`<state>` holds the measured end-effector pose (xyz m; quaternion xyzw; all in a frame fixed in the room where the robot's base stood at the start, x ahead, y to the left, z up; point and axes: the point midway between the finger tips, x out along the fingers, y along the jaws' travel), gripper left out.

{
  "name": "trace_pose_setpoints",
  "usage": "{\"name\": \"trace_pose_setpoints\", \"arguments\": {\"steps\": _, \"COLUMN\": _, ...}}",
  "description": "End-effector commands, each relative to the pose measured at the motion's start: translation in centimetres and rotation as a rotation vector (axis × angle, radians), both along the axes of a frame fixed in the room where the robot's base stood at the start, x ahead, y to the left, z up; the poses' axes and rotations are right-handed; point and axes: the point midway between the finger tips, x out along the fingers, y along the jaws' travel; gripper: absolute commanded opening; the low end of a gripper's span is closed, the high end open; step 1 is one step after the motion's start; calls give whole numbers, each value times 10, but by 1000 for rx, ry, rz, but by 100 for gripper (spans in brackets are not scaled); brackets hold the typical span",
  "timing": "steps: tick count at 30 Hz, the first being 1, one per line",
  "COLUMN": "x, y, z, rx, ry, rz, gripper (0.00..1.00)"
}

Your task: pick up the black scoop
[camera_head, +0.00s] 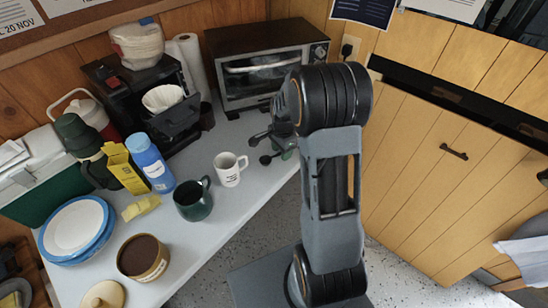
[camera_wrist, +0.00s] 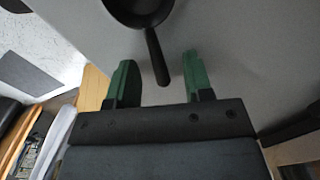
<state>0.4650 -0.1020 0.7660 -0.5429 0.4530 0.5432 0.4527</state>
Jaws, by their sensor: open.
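The black scoop lies on the pale worktop in the wrist view. Its round bowl (camera_wrist: 140,10) is cut by the top edge, and its handle points down toward my gripper (camera_wrist: 155,70). The two green fingers are apart, one on each side of the handle's end, with visible gaps. Nothing is clamped between them. In the head view my arm comes down at the worktop's right edge, near the toaster oven. Small dark shapes show there beside my wrist; I cannot tell clearly which are the scoop.
A white mug (camera_head: 228,172) and a dark green mug (camera_head: 193,203) stand left of my arm. The toaster oven (camera_head: 262,72) is behind. A coffee maker (camera_head: 150,95), blue bottle (camera_head: 152,165), brown-filled tub (camera_head: 142,257) and plates (camera_head: 75,230) stand further left.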

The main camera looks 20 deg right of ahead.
Motion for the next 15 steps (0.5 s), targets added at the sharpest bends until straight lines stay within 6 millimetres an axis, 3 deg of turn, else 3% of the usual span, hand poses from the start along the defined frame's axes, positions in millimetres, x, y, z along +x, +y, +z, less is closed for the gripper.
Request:
{"name": "trace_pose_setpoints", "arguments": {"steps": 6, "x": 0, "y": 0, "z": 0, "rx": 0, "ry": 0, "rz": 0, "gripper": 45}}
{"name": "trace_pose_setpoints", "arguments": {"steps": 15, "x": 0, "y": 0, "z": 0, "rx": 0, "ry": 0, "rz": 0, "gripper": 16}}
